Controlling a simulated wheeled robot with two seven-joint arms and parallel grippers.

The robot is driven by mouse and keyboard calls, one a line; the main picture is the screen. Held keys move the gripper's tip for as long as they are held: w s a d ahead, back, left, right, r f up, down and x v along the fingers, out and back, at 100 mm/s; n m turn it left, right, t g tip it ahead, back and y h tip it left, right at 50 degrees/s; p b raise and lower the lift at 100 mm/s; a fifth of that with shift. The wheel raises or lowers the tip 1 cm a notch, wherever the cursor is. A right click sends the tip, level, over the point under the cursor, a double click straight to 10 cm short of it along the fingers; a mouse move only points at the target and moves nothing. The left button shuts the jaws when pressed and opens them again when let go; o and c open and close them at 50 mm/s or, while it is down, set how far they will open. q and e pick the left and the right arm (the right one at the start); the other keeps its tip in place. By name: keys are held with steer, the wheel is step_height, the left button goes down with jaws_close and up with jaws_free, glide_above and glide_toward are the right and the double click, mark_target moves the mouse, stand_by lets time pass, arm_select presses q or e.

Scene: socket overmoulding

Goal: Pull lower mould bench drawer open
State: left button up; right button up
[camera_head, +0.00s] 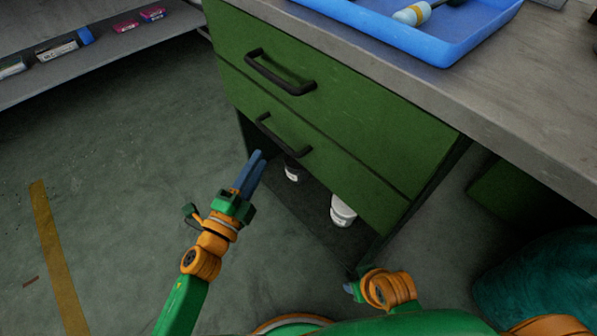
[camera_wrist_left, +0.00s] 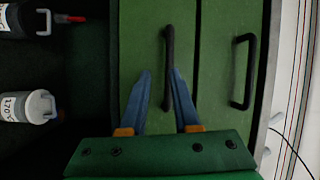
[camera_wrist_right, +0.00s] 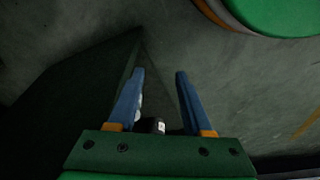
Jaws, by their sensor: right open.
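The green bench has two drawers, one above the other. The lower drawer (camera_head: 340,168) has a black bar handle (camera_head: 283,136) and looks shut. My left gripper (camera_head: 254,162) is just left of and below that handle. In the left wrist view the lower handle (camera_wrist_left: 168,68) stands ahead of the left gripper (camera_wrist_left: 160,75), whose blue fingers are open with the near end of the bar showing between them. I cannot tell how far the tips are from the drawer face. My right gripper (camera_wrist_right: 157,78) is open and empty, low over the floor; its fingers are mostly hidden in the head view.
The upper drawer (camera_head: 330,110) has its own handle (camera_head: 280,74). A blue tray (camera_head: 447,52) stands on the bench top. A white container (camera_head: 342,211) and a dark one (camera_head: 293,171) stand under the drawers.

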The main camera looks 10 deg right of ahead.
mark_target(275, 136)
arm_select(q)
steer(key=shift+m+h, duration=0.5)
steer(key=shift+m, duration=0.3)
steer(key=x, duration=0.5)
steer(key=r+x, duration=0.1)
steer(key=x, duration=0.1)
steer(key=shift+s+d+r+b, duration=0.1)
steer(key=shift+s+d+b, duration=0.05)
steer(key=shift+d+b, duration=0.3)
jaws_close()
arm_select(e)
steer(key=shift+r, duration=0.85)
